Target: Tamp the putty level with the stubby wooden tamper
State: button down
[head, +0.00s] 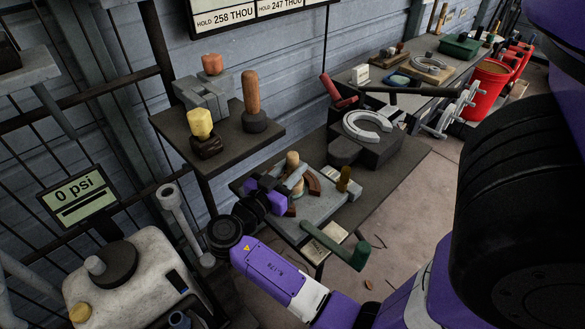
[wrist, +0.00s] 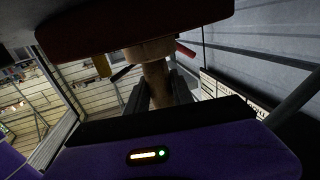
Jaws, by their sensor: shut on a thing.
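A stubby wooden tamper (head: 293,159) stands roughly upright over the grey tray on the bench, its light wooden top showing in the head view. My gripper (head: 285,190) is shut on its handle; the wrist view shows the handle (wrist: 156,85) between my dark fingers (wrist: 158,98). The tamper's wider end (wrist: 148,51) is against or just beside a large dark red-brown piece (wrist: 130,22). In the head view a curved red-brown piece (head: 313,183) lies around the tamper's foot. The putty cannot be made out; my gripper and the tamper hide part of this spot.
A shelf (head: 215,148) with a brown-handled tool (head: 251,95) stands behind left. A horseshoe (head: 368,127) rests on a dark block behind right.

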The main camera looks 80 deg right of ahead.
aim_at(292, 154)
jog(key=shift+f+b, duration=0.55)
jog(key=shift+b, duration=0.05)
dwell(0.7)
jog(key=shift+w+d+b, duration=0.3)
jog(key=shift+w+b, duration=0.1)
jog(key=shift+w, duration=0.05)
jog(key=shift+w+d, duration=0.15)
jog(key=shift+w, duration=0.1)
jog(key=shift+s, duration=0.15)
dwell(0.5)
jog(key=shift+s+a, duration=0.3)
jog(key=shift+s+a, duration=0.15)
jog(key=shift+s, duration=0.1)
jog(key=shift+r, duration=0.2)
dwell(0.7)
jog(key=shift+r+p, duration=1.6)
jog(key=shift+r, duration=1.3)
